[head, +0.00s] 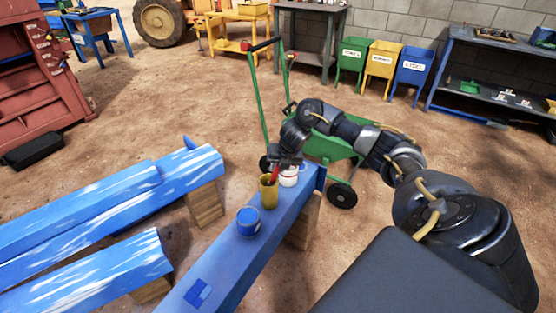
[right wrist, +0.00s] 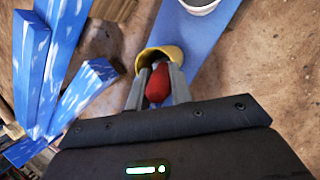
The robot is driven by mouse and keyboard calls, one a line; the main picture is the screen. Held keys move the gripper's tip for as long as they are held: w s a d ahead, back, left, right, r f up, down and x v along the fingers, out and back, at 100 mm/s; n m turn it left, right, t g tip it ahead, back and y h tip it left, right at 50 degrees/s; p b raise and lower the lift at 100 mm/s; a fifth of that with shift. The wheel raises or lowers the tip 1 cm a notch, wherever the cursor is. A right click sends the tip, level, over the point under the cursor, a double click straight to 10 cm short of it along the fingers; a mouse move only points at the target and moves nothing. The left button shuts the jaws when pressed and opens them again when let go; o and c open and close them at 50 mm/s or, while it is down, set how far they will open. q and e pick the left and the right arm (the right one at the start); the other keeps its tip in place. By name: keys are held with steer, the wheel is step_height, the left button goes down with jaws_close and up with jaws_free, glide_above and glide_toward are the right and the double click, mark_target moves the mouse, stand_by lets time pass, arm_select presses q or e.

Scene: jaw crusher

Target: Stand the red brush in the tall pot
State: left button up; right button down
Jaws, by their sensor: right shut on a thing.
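My right gripper (head: 284,162) is shut on the red brush (head: 274,175), directly over the yellow tall pot (head: 268,194). In the right wrist view the brush (right wrist: 158,84) shows as a rounded red part between the two fingers (right wrist: 157,88). The mouth of the yellow pot (right wrist: 172,52) opens just beyond the fingertips there. The brush's lower end is hidden, so I cannot tell how far it reaches into the pot. The pot stands upright on a blue beam. My left gripper is out of view.
A blue can (head: 248,222) stands nearer on the blue beam (head: 236,262). A white can (head: 289,176) stands close to the pot on its far side. Blue-and-white beams (head: 100,205) lie at left. A green wheelbarrow (head: 328,148) stands behind my right gripper.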

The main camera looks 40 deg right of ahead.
steer(key=c, duration=1.2)
jaws_free()
steer(key=shift+o, duration=0.2)
steer(key=shift+s+r, duration=0.1)
steer(key=shift+r, duration=0.25)
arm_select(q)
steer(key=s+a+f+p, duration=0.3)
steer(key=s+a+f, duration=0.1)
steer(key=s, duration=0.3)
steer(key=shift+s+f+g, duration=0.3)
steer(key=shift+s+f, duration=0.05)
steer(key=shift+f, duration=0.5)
arm_select(e)
steer(key=v, duration=1)
